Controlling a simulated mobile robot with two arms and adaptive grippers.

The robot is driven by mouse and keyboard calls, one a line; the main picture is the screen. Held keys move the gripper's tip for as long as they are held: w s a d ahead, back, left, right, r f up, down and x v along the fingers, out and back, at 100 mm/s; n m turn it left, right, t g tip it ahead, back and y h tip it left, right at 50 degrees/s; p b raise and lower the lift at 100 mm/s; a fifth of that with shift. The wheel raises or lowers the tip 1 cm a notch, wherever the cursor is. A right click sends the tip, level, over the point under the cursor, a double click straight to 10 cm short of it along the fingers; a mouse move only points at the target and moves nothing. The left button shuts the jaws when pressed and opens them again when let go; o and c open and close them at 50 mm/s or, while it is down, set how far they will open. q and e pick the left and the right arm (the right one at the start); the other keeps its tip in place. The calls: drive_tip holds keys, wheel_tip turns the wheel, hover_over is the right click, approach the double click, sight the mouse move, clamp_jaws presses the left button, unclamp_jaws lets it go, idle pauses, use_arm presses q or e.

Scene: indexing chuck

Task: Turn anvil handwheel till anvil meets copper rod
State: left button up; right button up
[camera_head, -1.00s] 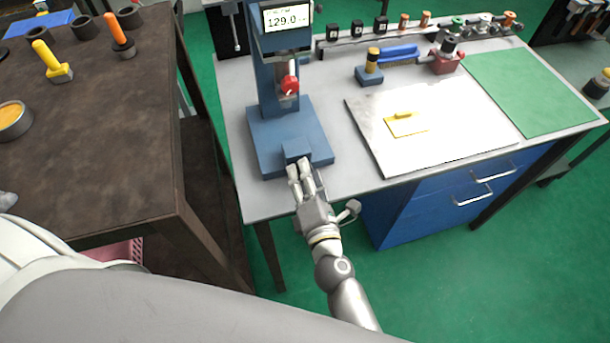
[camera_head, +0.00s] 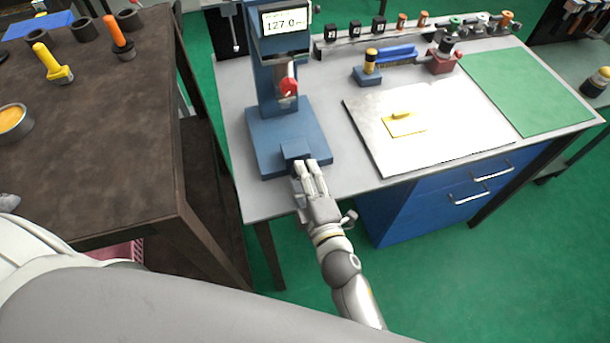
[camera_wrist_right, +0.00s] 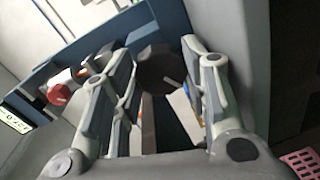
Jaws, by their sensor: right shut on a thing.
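The blue bench device (camera_head: 285,135) stands at the left end of the grey workbench, with a red knob (camera_head: 289,87) on its column and a display (camera_head: 286,20) reading 127.0. My right gripper (camera_head: 307,166) is at the front of its base, fingers closed on a dark round handwheel (camera_wrist_right: 160,68) seen between the fingertips in the wrist view. In the head view the fingers hide the wheel. The red knob also shows in the wrist view (camera_wrist_right: 58,93). I cannot clearly make out the copper rod or its gap to the anvil.
A pale plate (camera_head: 430,148) with a yellow piece (camera_head: 403,124) lies right of the device. A green mat (camera_head: 530,90) is at the bench's right end. A rail of small parts runs along the back. A brown table (camera_head: 90,140) stands close on the left.

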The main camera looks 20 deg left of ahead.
idle(0.5)
drive_tip(key=o, duration=1)
drive_tip(key=shift+o, duration=0.2)
drive_tip(key=shift+s+f, duration=0.1)
drive_tip(key=shift+f, duration=0.05)
drive_tip(key=shift+f, duration=0.1)
drive_tip(key=shift+s+d+f, duration=0.1)
drive_tip(key=shift+s+d, duration=0.3)
drive_tip(key=shift+s, duration=0.15)
drive_tip(key=r+v, duration=0.1)
drive_tip(key=v, duration=0.5)
drive_tip(key=shift+s+d, duration=0.2)
